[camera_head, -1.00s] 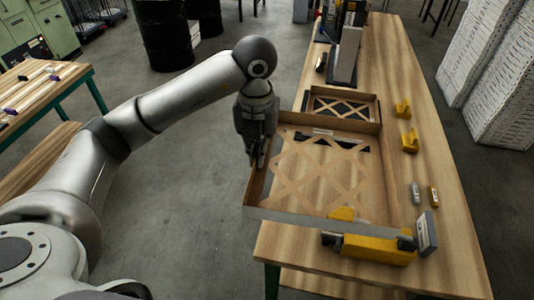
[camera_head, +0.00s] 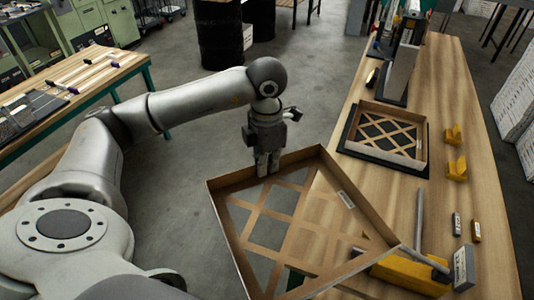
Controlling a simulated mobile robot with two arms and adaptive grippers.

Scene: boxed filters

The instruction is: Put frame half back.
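The frame half (camera_head: 228,183) is a large, shallow brown frame with thin walls and a diamond lattice. It overhangs the near left edge of the workbench, turned at an angle, with floor showing through its left openings. My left gripper (camera_head: 268,172) points down at its far left wall, with the fingers closed on that wall. A second, smaller-looking lattice frame (camera_head: 420,146) lies farther back on a black base (camera_head: 355,148) on the bench. My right gripper is not in view.
The wooden workbench (camera_head: 455,95) runs away from me on the right. A yellow tool with a grey rod (camera_head: 408,275) lies by the frame's right corner. Yellow brackets (camera_head: 456,168) and small blocks (camera_head: 475,231) stand along the right. A dark-and-grey machine (camera_head: 400,70) stands farther back.

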